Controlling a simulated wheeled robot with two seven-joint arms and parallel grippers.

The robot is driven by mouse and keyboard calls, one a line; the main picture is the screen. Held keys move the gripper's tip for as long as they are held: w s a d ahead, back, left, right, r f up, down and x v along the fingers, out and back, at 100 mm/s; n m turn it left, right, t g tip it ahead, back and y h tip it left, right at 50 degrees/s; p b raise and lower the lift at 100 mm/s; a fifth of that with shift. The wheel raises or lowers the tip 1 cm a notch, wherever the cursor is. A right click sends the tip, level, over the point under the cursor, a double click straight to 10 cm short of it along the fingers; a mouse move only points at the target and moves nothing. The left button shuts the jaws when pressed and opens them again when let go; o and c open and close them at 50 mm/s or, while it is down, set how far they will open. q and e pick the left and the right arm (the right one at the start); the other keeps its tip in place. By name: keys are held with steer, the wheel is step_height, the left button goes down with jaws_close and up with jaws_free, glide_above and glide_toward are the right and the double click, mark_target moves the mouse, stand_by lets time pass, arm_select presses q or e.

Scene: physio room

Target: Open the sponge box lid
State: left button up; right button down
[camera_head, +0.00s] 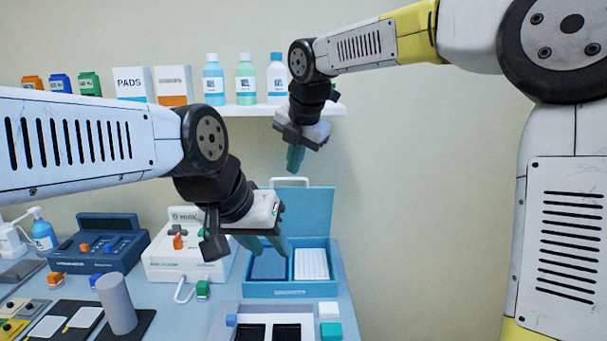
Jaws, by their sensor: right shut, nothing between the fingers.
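The sponge box (291,289) is a teal box on the table. Its lid (312,210) stands raised at the back of the box, with a white handle (290,181) at its top edge. Inside are a dark blue sponge or pad and a white ribbed block in two compartments. My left gripper (266,245) is in front of the lid, over the left part of the box, and hides part of both. Its teal fingers point down, and their gap is not clear. My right gripper (295,160) is shut and empty, above the lid near the shelf's right end.
A white device (186,262) and a dark blue device (98,250) stand left of the box. A grey cylinder (116,303) and a grey tray (222,325) are nearer. A wall shelf (240,110) holds bottles and cartons. The wall at right is clear.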

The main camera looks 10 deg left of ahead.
steer(key=w+a+f+m+y, duration=0.2)
steer(key=w+f+m, duration=0.5)
steer(key=m, duration=0.6)
steer(key=shift+w+y, duration=0.6)
steer(key=shift+w, duration=0.35)
steer(key=shift+w, duration=0.1)
